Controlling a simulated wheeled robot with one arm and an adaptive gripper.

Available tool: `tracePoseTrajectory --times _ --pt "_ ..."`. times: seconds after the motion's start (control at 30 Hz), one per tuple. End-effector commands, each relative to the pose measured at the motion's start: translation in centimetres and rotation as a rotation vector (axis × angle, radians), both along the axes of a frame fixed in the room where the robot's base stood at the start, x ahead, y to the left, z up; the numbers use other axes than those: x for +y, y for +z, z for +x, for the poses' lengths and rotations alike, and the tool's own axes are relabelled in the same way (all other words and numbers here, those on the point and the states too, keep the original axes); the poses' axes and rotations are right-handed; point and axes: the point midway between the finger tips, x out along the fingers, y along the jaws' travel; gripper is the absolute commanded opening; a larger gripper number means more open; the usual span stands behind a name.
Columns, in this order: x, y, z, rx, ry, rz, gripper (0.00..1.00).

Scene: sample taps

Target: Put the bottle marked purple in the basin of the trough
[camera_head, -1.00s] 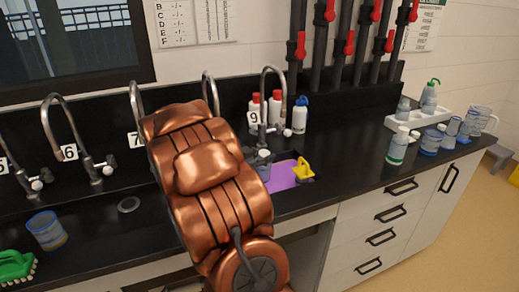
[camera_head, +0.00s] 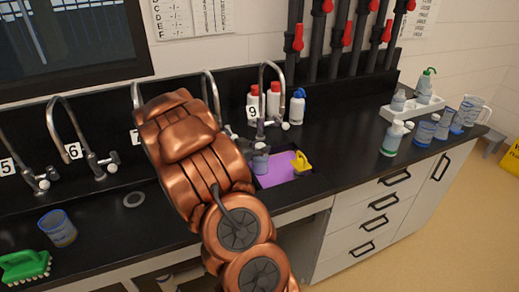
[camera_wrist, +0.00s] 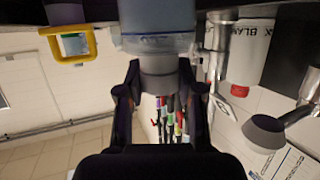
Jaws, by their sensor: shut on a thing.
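My gripper (camera_wrist: 160,92) is shut on the narrow grey neck or cap of a bottle (camera_wrist: 158,22), whose pale blue-grey body fills the top middle of the wrist view. In the head view, a small blue-grey vessel (camera_head: 261,163), which appears to be this bottle, is at the left part of the purple-floored basin (camera_head: 276,175) of the trough. I cannot tell whether it touches the floor. No purple mark shows on it. My copper arm hides most of the gripper in the head view.
A yellow object (camera_head: 300,163) sits at the basin's right side; it also shows in the wrist view (camera_wrist: 72,42). The tap numbered 9 (camera_head: 262,95) arches behind the basin. Red- and blue-capped bottles (camera_head: 298,107) stand behind. Several vessels and a white rack (camera_head: 413,108) are at right.

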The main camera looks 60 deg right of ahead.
Motion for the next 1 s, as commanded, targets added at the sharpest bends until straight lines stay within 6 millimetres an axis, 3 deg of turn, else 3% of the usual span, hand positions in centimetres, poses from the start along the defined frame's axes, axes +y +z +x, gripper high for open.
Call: tracePoseTrajectory --times 0.5,0.53,0.77,1.0 --pt "-0.12 -0.56 -0.08 -0.001 -0.003 -0.001 0.0" --pt "-0.13 -0.59 -0.09 -0.001 -0.003 -0.001 0.37" --pt "-0.07 -0.52 -0.08 -0.001 -0.003 -0.001 0.61" --pt "-0.07 -0.54 -0.08 -0.001 -0.003 -0.001 0.61"
